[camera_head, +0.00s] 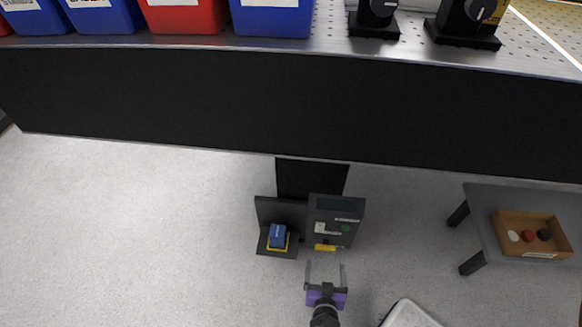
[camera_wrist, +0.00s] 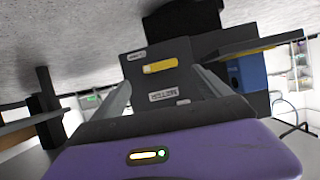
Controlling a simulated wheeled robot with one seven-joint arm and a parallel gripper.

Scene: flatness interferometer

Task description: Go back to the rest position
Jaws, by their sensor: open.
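My gripper (camera_head: 325,275) is purple with two grey fingers, and it is open with nothing between the fingers. In the head view it is low in the picture, just in front of a dark device (camera_head: 335,228) with a yellow bar (camera_head: 325,248) along its front edge. The wrist view shows the same device (camera_wrist: 165,90) beyond the spread fingers, with its yellow bar (camera_wrist: 160,67) between them. A blue block (camera_head: 277,235) sits on a yellow-edged spot of a dark shelf left of the device. The blue block also shows in the wrist view (camera_wrist: 250,75).
A long bench (camera_head: 290,100) with a black front spans the top, carrying blue and red bins (camera_head: 186,15) and black mounts (camera_head: 465,25). A small grey table (camera_head: 485,235) at right holds a cardboard box (camera_head: 531,252) with several round items. The floor (camera_head: 120,230) at left is clear.

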